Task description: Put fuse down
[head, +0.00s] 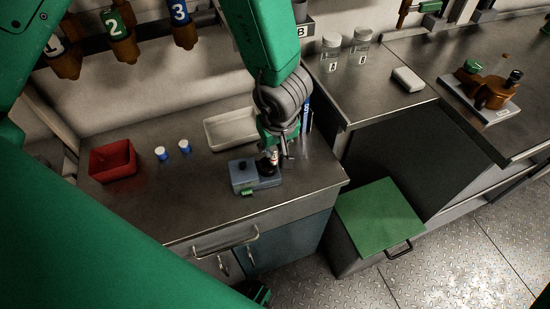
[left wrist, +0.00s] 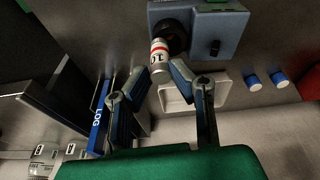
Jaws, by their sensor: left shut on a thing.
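The fuse is a small white cylinder with red bands and the number 10; it shows in the left wrist view (left wrist: 160,54) and small in the head view (head: 274,156). My left gripper (head: 271,148) is shut on it, with the fingertips (left wrist: 167,72) at its near end. The fuse's far end is at the round black socket on a blue-grey box (head: 243,180), which also shows in the left wrist view (left wrist: 224,32). I cannot tell whether the fuse is seated in the socket or only touching it.
A pale tray (head: 209,136) stands behind the box. Two blue-and-white cylinders (head: 161,154) and a red bin (head: 112,175) are to its left. A blue LOG binder (left wrist: 97,118) stands close beside the gripper. The counter's front left is clear.

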